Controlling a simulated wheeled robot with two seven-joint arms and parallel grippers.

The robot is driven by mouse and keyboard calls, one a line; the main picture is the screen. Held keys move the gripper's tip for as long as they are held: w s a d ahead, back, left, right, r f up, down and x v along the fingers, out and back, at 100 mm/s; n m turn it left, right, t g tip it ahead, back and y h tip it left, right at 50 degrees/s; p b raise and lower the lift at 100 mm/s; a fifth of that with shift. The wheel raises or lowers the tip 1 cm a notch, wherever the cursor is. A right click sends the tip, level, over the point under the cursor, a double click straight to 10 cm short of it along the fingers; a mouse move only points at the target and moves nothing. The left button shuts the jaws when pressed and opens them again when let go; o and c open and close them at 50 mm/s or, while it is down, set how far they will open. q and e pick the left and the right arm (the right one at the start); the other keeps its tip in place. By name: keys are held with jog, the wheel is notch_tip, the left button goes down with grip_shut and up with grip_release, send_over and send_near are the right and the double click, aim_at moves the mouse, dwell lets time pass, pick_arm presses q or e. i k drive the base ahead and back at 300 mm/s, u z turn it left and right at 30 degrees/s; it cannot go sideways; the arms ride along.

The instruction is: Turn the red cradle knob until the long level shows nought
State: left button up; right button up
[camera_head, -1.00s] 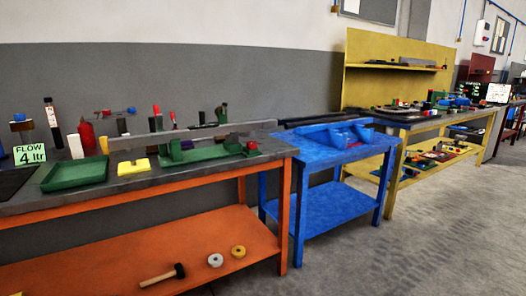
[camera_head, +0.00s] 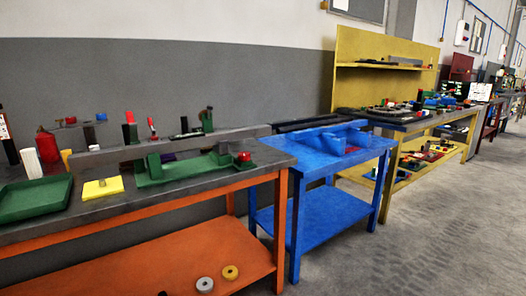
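A green cradle (camera_head: 183,174) stands on the grey top of the orange bench, left of the picture's middle. A small red knob (camera_head: 244,157) sits at its right end. A long grey bar (camera_head: 108,154) runs along behind and through the cradle's uprights; it may be the long level. No reading on it can be made out, and its tilt is hard to judge from this angle. Neither of my grippers is in view.
A green tray (camera_head: 34,200) and a yellow block (camera_head: 102,188) lie left of the cradle. Bottles and tools stand behind. A blue table (camera_head: 318,205) and a yellow bench (camera_head: 437,124) stand to the right. The floor in front at right is clear.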

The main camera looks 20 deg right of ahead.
aim_at(242, 156)
jog(key=u, duration=0.1)
jog(key=i, duration=0.9)
jog(key=u, duration=0.35)
